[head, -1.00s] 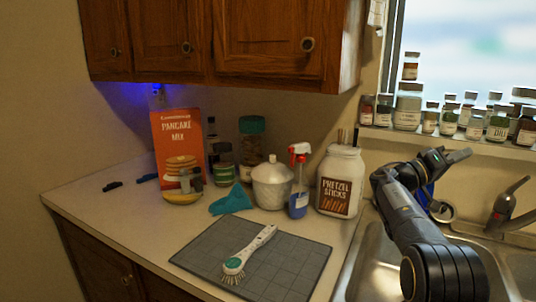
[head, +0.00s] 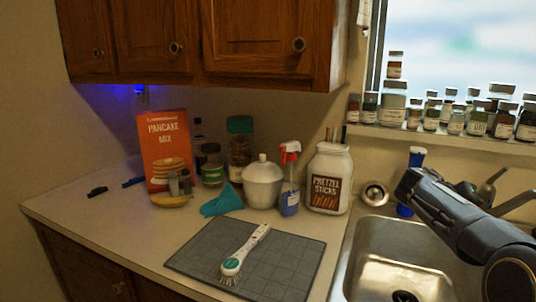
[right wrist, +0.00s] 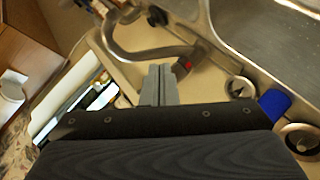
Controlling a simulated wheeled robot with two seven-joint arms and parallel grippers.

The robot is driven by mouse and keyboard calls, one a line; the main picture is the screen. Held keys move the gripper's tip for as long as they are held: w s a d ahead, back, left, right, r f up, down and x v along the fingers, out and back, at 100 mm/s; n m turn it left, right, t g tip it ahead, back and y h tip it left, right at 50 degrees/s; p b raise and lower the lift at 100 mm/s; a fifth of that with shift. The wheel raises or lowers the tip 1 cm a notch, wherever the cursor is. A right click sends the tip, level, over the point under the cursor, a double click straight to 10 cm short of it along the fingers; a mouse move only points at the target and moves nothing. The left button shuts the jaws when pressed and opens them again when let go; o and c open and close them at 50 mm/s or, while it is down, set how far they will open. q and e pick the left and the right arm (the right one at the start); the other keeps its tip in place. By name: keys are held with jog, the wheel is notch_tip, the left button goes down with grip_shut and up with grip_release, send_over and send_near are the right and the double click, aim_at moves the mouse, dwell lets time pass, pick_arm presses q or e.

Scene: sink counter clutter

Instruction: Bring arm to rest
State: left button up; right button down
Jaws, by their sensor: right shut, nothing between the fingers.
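My right arm comes in from the lower right of the head view and reaches over the sink (head: 362,270). Its gripper is hidden behind the arm there. In the right wrist view, the right gripper (right wrist: 158,85) is shut and empty, its two grey fingers together, with the curved faucet (right wrist: 128,52) beyond them. My left gripper is not in view.
A blue-topped item (head: 416,157) stands partly hidden behind my arm, near a round metal piece (head: 374,193). Spice jars (head: 393,103) line the windowsill.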

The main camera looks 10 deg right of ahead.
jog(key=s+a+f+n+t+y, duration=0.1)
jog(key=s+a+f+y, duration=0.4)
jog(key=s+a, duration=0.5)
jog(key=s+a+f+n+t+y, duration=0.2)
jog(key=s+a+f+y, duration=0.5)
jog(key=a, duration=0.5)
jog(key=s+a+f+n+t+y, duration=0.1)
jog(key=s+a+f+y, duration=0.3)
jog(key=s+a, duration=0.65)
notch_tip(320, 180, down, 11)
jog(key=a+y+b, duration=0.1)
jog(key=b, duration=1)
notch_tip(320, 180, up, 16)
jog(key=p, duration=1.6)
jog(key=shift+a, duration=0.1)
